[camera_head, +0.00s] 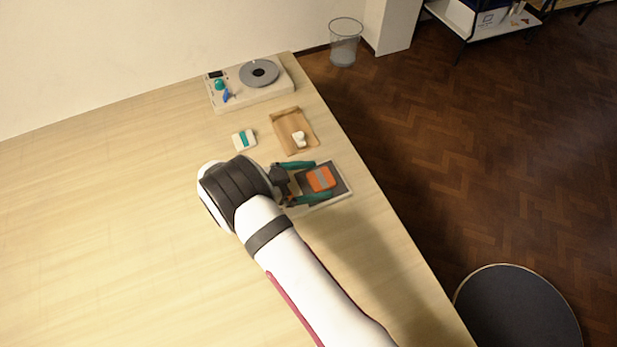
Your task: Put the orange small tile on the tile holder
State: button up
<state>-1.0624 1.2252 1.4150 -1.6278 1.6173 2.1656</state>
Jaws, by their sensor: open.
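The orange small tile (321,179), with a grey band across it, lies over a dark grey flat panel with a pale rim (341,177). This panel may be the tile holder; I cannot tell for sure. My gripper (322,180) is open, with one teal finger on the far side of the orange tile and the other on its near side. I cannot tell whether the fingers touch the tile. My gripper and wrist hide the left part of the panel.
A brown tray (282,128) holding a small white object (299,139) lies just beyond the panel. A white and teal tile (244,140) lies left of it. A pale device with a grey disc (259,73) stands farther back. The table's right edge is close; its left side is clear.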

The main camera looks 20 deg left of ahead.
jog(key=w+r+v, duration=0.1)
jog(key=v, duration=1.5)
jog(key=w+d+r+g+y, duration=0.1)
jog(key=d+r+g, duration=0.25)
jog(key=d, duration=0.35)
jog(key=w+d+r+n+g, duration=0.1)
jog(key=d+r+g, duration=0.25)
jog(key=d, duration=0.35)
jog(key=w+d+r+g+y, duration=0.1)
jog(key=d+r+g, duration=0.1)
jog(key=d+r, duration=0.3)
jog(key=s+d+r+n+g+y, duration=0.1)
jog(key=s+d+y, duration=0.1)
jog(key=s+d, duration=0.35)
jog(key=s+d+r+g+y, duration=0.2)
jog(key=s+d+y, duration=0.15)
jog(key=d, duration=0.25)
jog(key=s+d+f+n+t+y, duration=0.1)
jog(key=s+y, duration=0.3)
jog(key=s, duration=0.4)
jog(key=shift+s+d+f+t, duration=0.25)
jog(key=shift+f+t, duration=0.15)
jog(key=shift+t, duration=0.2)
